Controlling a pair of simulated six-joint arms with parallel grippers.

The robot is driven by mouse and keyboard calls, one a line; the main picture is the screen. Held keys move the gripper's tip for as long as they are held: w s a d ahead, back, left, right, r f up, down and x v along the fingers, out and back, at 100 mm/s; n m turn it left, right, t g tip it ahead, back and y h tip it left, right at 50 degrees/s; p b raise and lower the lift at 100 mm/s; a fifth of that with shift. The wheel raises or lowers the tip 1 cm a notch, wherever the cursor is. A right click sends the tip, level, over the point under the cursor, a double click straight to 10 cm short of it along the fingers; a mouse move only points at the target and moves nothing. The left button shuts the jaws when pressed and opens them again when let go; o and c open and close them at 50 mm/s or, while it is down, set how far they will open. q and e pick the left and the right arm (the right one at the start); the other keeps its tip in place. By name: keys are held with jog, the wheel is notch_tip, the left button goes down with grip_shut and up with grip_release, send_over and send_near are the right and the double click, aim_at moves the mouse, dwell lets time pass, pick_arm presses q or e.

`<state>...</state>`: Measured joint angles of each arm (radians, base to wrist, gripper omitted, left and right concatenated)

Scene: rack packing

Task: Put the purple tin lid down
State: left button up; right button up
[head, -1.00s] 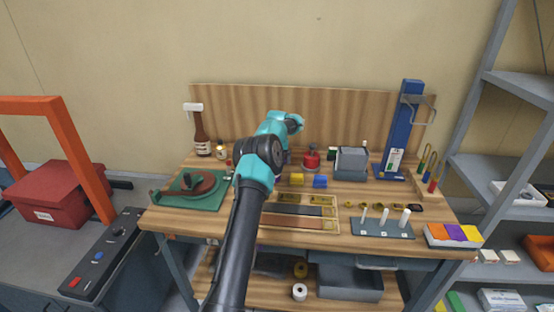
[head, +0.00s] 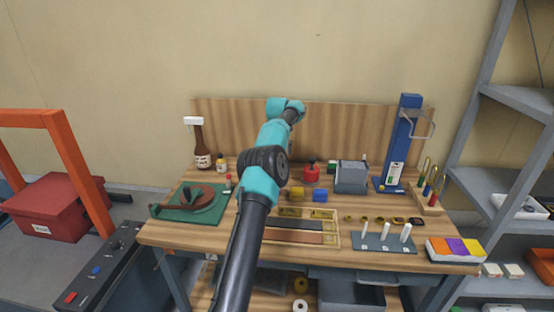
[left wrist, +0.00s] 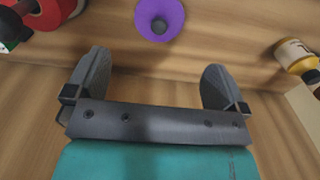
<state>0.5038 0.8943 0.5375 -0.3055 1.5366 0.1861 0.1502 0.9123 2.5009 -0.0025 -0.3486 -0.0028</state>
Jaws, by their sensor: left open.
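The purple tin lid (left wrist: 160,18) is a round purple disc with a dark knob in its middle. It shows at the top edge of the left wrist view, on or close to a wood-grain surface. My left gripper (left wrist: 157,64) is open, its two dark fingers apart with nothing between them. The lid is beyond the fingertips and apart from them. In the head view my left arm comes up from the bottom and hides the lid; the gripper's fingers cannot be made out there. My right gripper is in neither view.
A red tin (head: 311,173) stands right of my arm, beside a grey box (head: 351,177). A small yellow-labelled bottle (head: 221,161) and a brown bottle (head: 202,148) stand left. The wooden backboard (head: 360,125) rises behind.

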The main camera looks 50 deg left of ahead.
pick_arm(q)
jog(key=shift+r, duration=0.5)
dwell(0.3)
